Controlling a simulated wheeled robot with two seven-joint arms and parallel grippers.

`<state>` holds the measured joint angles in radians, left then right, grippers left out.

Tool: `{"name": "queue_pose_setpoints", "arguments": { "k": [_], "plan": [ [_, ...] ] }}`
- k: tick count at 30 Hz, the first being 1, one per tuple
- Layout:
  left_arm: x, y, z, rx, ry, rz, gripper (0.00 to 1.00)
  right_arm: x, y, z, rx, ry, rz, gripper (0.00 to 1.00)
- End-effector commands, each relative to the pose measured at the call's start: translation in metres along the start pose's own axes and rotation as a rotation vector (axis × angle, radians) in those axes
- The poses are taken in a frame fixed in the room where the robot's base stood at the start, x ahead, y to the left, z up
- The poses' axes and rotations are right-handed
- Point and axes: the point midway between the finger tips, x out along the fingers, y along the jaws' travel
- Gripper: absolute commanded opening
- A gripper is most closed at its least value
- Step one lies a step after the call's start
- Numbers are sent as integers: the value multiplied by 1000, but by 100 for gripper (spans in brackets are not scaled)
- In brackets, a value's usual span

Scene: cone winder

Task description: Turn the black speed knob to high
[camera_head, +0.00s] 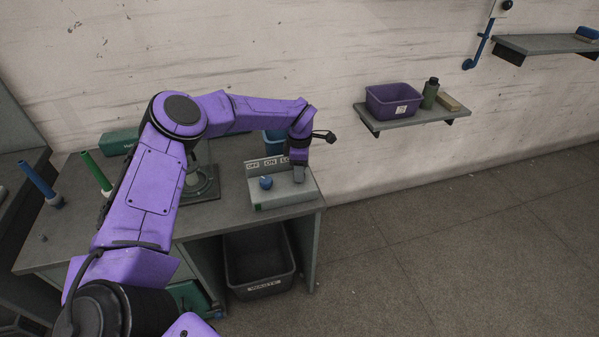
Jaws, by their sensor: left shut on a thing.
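A grey control box (284,198) sits at the front right corner of the workbench. Its upright label plate (265,163) reads OFF, ON and LO, and its right end is hidden by my arm. A blue knob (266,182) stands at the left of the box top, under OFF and ON. My left gripper (299,175) points down onto the right part of the box and is shut. The black speed knob is hidden at its fingertips, so its setting cannot be seen. My right gripper is not in view.
A dark bin (259,284) stands below. A wall shelf (414,118) carries a purple tub (393,101).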

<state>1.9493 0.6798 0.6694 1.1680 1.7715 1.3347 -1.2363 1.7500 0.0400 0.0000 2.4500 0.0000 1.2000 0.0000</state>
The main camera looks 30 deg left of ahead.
Motion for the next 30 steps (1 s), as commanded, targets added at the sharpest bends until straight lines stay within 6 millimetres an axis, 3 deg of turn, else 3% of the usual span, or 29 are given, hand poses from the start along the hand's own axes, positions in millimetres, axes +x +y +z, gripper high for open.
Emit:
{"name": "queue_pose_setpoints", "arguments": {
  "k": [15, 30],
  "plan": [
    [0, -1, 0, 431, -1, 1, 6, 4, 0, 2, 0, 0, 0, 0],
    [0, -2, 0, 597, -1, 0, 6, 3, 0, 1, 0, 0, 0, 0]
  ]
}}
